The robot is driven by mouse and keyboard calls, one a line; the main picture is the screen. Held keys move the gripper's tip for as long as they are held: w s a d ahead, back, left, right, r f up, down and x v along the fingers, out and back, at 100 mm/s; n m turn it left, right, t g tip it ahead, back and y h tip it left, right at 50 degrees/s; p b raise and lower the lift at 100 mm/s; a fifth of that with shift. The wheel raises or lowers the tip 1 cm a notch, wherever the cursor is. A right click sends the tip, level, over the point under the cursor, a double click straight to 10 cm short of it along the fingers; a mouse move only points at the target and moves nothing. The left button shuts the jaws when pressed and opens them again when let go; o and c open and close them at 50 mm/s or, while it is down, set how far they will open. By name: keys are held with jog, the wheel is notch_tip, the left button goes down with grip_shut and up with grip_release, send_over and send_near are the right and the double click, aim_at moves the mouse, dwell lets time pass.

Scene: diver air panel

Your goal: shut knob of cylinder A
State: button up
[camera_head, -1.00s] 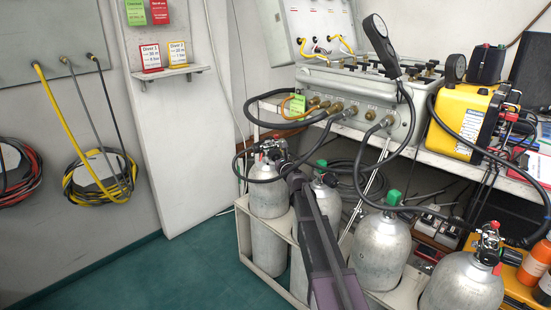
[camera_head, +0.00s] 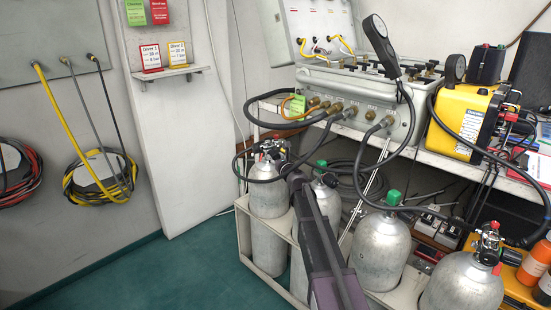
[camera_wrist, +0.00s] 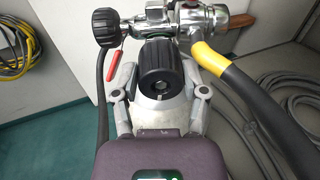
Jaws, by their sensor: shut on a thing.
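The cylinder at the far left of the rack (camera_head: 268,197) is grey metal and stands upright. I cannot read a letter on it. Its valve shows at the top of the wrist view, with a ribbed black knob (camera_wrist: 167,78) facing me. My gripper (camera_wrist: 167,72) has one finger on each side of this knob and is shut on it. In the head view my gripper (camera_head: 281,160) is at this cylinder's valve, and my arm hides part of it. A second black knob (camera_wrist: 90,29) sits at the upper left of the valve, apart from my fingers.
A black hose with a yellow band (camera_wrist: 225,68) runs close to my right finger. A red tag (camera_wrist: 114,61) hangs by my left finger. Other cylinders (camera_head: 381,250) stand to the right. The air panel (camera_head: 365,90) is on the shelf above. The green floor (camera_head: 165,275) at left is clear.

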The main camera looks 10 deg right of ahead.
jog(key=m, duration=0.6)
jog(key=shift+w, duration=0.1)
jog(key=m, duration=0.6)
jog(key=shift+m+p, duration=0.3)
jog(key=m, duration=0.7)
jog(key=shift+w+d+g+y, duration=0.1)
jog(key=shift+g+y, duration=0.2)
jog(key=shift+y, duration=0.1)
jog(key=m, duration=0.6)
jog(key=shift+f, duration=0.15)
jog(key=m+b, duration=0.1)
jog(key=m, duration=1.1)
jog(key=shift+m, duration=0.4)
jog(key=m, duration=0.6)
jog(key=shift+m+t+b, duration=0.3)
jog(key=shift+t+b, duration=0.05)
jog(key=shift+t, duration=0.05)
jog(key=m, duration=0.6)
jog(key=shift+m, duration=0.4)
